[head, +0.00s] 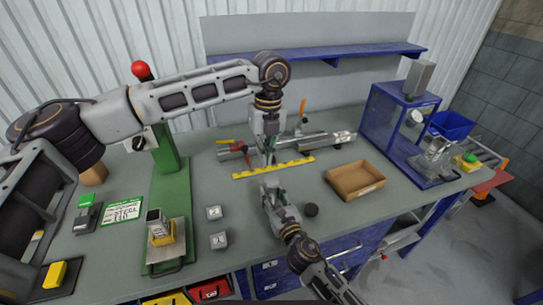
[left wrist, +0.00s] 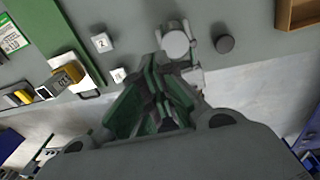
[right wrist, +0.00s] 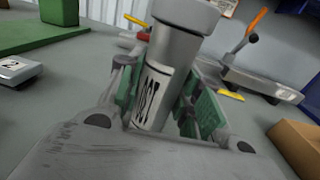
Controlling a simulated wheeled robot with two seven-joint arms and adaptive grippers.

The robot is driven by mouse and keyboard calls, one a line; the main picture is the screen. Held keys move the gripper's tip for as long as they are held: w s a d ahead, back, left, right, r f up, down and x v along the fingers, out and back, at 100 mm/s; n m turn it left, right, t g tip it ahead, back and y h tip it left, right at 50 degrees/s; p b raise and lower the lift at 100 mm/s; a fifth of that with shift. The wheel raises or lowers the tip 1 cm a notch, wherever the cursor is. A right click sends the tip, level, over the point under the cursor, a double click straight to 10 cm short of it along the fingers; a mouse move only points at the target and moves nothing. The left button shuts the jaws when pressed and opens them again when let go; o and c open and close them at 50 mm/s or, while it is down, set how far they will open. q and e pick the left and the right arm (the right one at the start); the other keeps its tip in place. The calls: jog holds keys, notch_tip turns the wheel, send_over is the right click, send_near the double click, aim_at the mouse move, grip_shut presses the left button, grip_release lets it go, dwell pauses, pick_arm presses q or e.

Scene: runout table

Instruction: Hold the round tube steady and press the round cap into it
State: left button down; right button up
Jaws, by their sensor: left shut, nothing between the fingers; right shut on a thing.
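The round tube (right wrist: 155,85) is grey with a white printed label and stands roughly upright in my right gripper (right wrist: 165,105), which is shut on it. A wider round grey piece at its upper end looks like the round cap (right wrist: 187,14); how deep it sits cannot be told. The left wrist view shows its pale round top (left wrist: 175,43) just beyond the fingertips. My left gripper (head: 268,160) is shut and empty, fingers down, behind and above my right gripper (head: 274,193) in the head view. Contact between left fingers and cap is not visible.
A dark round disc (head: 311,210) lies right of my right gripper. A yellow ruler strip (head: 272,169), an open cardboard tray (head: 345,194), numbered blocks (head: 214,212) and a green press stand (head: 165,205) surround the work area. A clamp with an orange handle (head: 302,108) lies behind.

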aim_at(272, 179)
pick_arm(q)
jog(key=m, duration=0.2)
jog(key=f+m, duration=0.1)
jog(key=m, duration=0.1)
jog(key=shift+d+f, duration=0.15)
jog(key=shift+f, duration=0.05)
jog(key=m, duration=0.3)
jog(key=shift+d+f, duration=0.2)
jog(key=shift+d, duration=0.05)
jog(key=m, duration=0.4)
jog(key=shift+w+d+m+t+h, duration=0.15)
jog(key=shift+d+m+t+h, duration=0.15)
jog(key=shift+d+m, duration=0.1)
jog(key=shift+w+d+m, duration=0.1)
jog(key=shift+m, duration=2.2)
jog(key=shift+f, duration=0.1)
jog(key=shift+f, duration=2.65)
jog(key=shift+f, duration=0.65)
jog(key=shift+r, duration=0.1)
